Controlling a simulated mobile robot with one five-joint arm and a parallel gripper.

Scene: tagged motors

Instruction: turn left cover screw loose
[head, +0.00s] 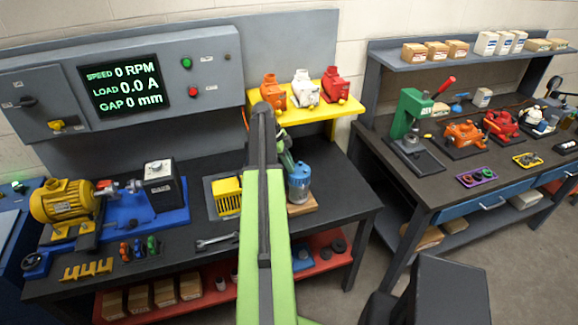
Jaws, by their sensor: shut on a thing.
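A blue motor (299,184) stands upright on a wooden block (302,208) on the dark left bench. Its top is pale and partly covered by my arm. My gripper (289,163) is small in the head view, at the upper left of the motor, and largely hidden by my green arm. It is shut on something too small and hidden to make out. The left cover screw cannot be made out from here.
A yellow slotted box (227,196) sits left of my arm. A wrench (216,241) lies at the bench front. A yellow shelf (318,112) with orange, white and red motors overhangs behind. Bare bench (340,195) lies right of the blue motor.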

